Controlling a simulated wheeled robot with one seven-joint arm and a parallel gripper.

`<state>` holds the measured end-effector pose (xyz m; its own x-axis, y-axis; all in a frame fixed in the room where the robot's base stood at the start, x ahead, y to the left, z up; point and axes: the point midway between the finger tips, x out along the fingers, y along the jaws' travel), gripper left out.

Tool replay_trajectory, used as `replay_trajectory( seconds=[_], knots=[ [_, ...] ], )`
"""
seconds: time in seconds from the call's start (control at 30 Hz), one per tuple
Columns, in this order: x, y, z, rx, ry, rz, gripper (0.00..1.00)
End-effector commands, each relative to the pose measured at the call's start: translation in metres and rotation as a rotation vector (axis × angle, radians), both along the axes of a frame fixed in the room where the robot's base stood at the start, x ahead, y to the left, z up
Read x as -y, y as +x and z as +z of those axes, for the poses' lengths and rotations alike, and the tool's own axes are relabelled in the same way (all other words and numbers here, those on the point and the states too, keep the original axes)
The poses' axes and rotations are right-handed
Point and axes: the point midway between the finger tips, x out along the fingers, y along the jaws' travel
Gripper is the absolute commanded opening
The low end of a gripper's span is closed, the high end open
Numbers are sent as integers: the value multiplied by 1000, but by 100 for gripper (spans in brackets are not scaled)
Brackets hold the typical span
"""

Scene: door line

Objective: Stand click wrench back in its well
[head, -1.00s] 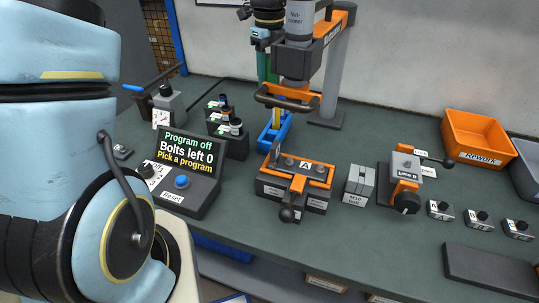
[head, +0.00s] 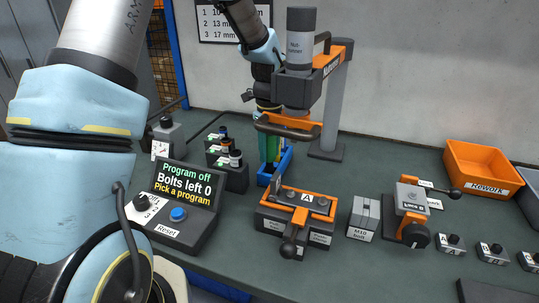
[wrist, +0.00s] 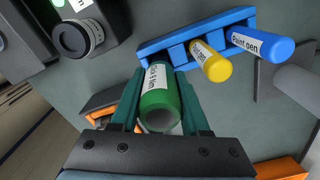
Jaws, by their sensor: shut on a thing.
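The click wrench (wrist: 158,98), a green cylinder with a white label, stands between my gripper's green fingers in the wrist view. My gripper (wrist: 160,100) is shut on it. In the head view my gripper (head: 268,145) is low over the blue rack (head: 286,163), partly behind the orange handle. The rack (wrist: 176,38) also shows in the wrist view, holding a yellow paint pen (wrist: 211,62) and a blue paint pen (wrist: 264,46). The wrench's far end is at the rack's left part. I cannot tell whether it is inside a well.
The nutrunner (head: 299,60) and its orange handle (head: 287,127) stand close to my gripper. Dark bottle holders (head: 232,177) are left of the rack. The orange-topped fixture A (head: 297,210) is in front. An orange rework bin (head: 480,170) sits at the right.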

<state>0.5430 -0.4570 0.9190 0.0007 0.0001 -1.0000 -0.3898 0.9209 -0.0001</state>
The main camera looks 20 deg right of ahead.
Motion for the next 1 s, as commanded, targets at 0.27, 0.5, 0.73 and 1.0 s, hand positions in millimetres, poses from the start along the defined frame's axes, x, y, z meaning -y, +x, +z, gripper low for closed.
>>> replay_trajectory(
  seconds=[0.27, 0.5, 0.73, 1.0],
  knots=[
    [0, 0, -20, 1, -1, -1, 0],
    [0, 0, -23, 0, 0, -1, 0],
    [0, 0, -23, 0, 0, -1, 72],
    [0, 0, -22, 0, 0, -1, 76]
  ],
)
